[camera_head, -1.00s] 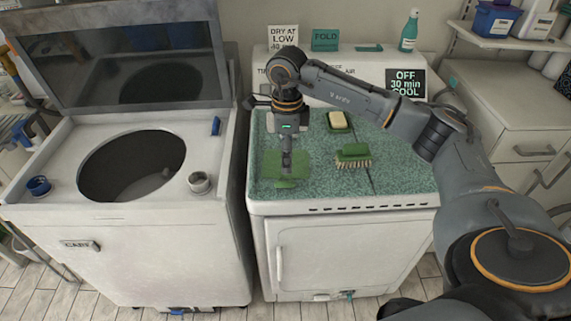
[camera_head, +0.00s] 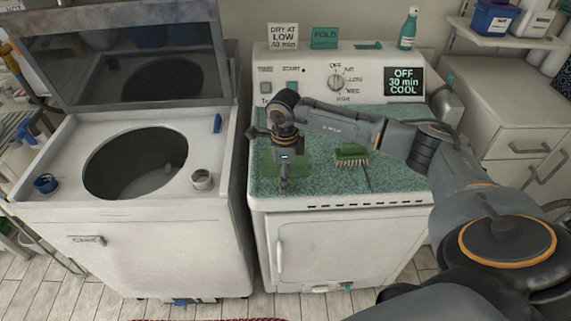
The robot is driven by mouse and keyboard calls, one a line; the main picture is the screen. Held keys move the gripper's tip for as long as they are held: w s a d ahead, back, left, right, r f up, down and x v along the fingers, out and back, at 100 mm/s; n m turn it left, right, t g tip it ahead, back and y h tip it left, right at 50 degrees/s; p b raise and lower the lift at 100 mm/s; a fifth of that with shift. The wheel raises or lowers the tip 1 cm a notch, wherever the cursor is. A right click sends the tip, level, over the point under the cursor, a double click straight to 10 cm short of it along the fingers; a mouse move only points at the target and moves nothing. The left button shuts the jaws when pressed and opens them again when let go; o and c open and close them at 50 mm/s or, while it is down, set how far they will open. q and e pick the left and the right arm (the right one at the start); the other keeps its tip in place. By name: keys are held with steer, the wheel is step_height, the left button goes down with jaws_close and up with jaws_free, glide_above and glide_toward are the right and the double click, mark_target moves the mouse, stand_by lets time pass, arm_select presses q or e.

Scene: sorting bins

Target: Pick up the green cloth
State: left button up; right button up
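The green cloth (camera_head: 270,163) lies on the speckled green top (camera_head: 330,183) of the right-hand machine, toward its left side. It is partly hidden by my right gripper (camera_head: 284,186). That gripper comes in from the right and points down over the cloth, its tips low at the cloth's near part. The fingers look narrow and close together, but whether they are shut on the cloth is too small to tell. My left gripper is not in view.
A green scrub brush (camera_head: 350,153) lies right of the cloth, near my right arm. The control panel (camera_head: 338,70) rises behind.

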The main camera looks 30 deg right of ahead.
steer(key=shift+s, duration=0.1)
jaws_close()
steer(key=shift+r+b, duration=0.65)
steer(key=shift+b, duration=0.15)
steer(key=shift+w+r+b, duration=0.2)
steer(key=shift+r+b, duration=0.55)
steer(key=s+a+r+b, duration=0.2)
steer(key=a+r, duration=0.3)
steer(key=a, duration=0.1)
steer(key=s+a+r+b, duration=0.1)
steer(key=a+r+b, duration=0.1)
steer(key=a+r, duration=0.3)
steer(key=a, duration=0.2)
steer(key=shift+s+a+r+b, duration=0.15)
steer(key=shift+s+a+b, duration=0.15)
steer(key=shift+s+b, duration=0.05)
